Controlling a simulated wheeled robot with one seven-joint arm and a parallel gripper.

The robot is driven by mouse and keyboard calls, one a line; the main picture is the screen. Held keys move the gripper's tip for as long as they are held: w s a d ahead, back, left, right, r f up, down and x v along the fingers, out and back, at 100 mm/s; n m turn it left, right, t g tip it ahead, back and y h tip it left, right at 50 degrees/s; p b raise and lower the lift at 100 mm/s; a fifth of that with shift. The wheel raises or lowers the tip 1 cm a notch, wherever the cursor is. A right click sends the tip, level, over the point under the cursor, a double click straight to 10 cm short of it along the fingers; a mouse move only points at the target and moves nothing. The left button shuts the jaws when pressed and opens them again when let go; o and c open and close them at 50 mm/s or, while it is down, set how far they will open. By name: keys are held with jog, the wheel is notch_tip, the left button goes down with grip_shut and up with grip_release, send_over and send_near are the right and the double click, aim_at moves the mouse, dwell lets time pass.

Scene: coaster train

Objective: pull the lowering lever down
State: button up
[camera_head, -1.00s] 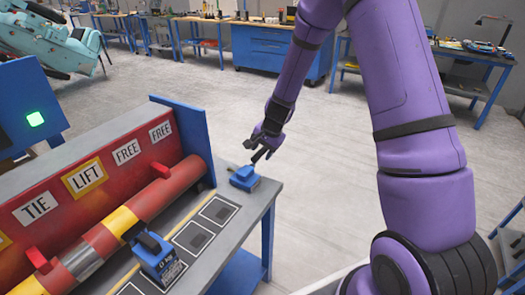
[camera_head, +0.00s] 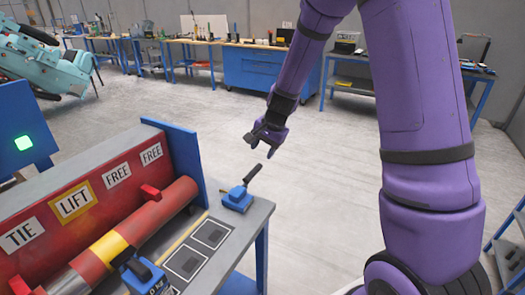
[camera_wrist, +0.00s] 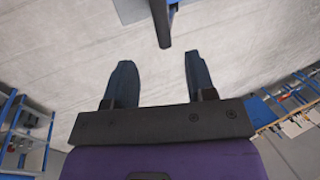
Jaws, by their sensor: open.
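The lever has a small blue base (camera_head: 237,199) on the right end of the grey bench. Its black handle (camera_head: 253,178) tilts up and to the right. My gripper (camera_head: 260,144) is open and empty, above the handle and apart from it in the head view. In the wrist view its two fingers (camera_wrist: 159,60) are spread wide. A dark bar, apparently the handle (camera_wrist: 162,25), shows at the top of that view, ahead of the gap between the fingertips. Most of the base is out of the wrist view.
A red panel with signs TIE, LIFT (camera_head: 73,202) and FREE stands left, with a red-yellow roller (camera_head: 150,215) before it. A blue end plate (camera_head: 185,160) rises left of the lever. A blue block (camera_head: 143,277) is on the bench (camera_head: 225,237). Open floor lies right.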

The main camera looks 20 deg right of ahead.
jog(key=shift+c, duration=1.3)
jog(key=f, duration=0.1)
jog(key=s+f+m, duration=0.1)
jog(key=g, duration=0.1)
jog(key=shift+s+d+f+y, duration=0.2)
jog(key=shift+s+f+y, duration=0.1)
jog(key=shift+f+y, duration=0.1)
grip_shut()
jog(key=m+t+y, duration=1)
jog(key=m+t, duration=0.5)
jog(key=m, duration=2)
send_near(245, 183)
jog(key=s+d+f, duration=0.2)
jog(key=s+d, duration=0.1)
jog(key=d, duration=0.5)
jog(key=x, duration=1.4)
jog(key=shift+w+d+f+h, duration=0.2)
jog(key=shift+w+f+h, duration=0.1)
jog(key=shift+w, duration=0.05)
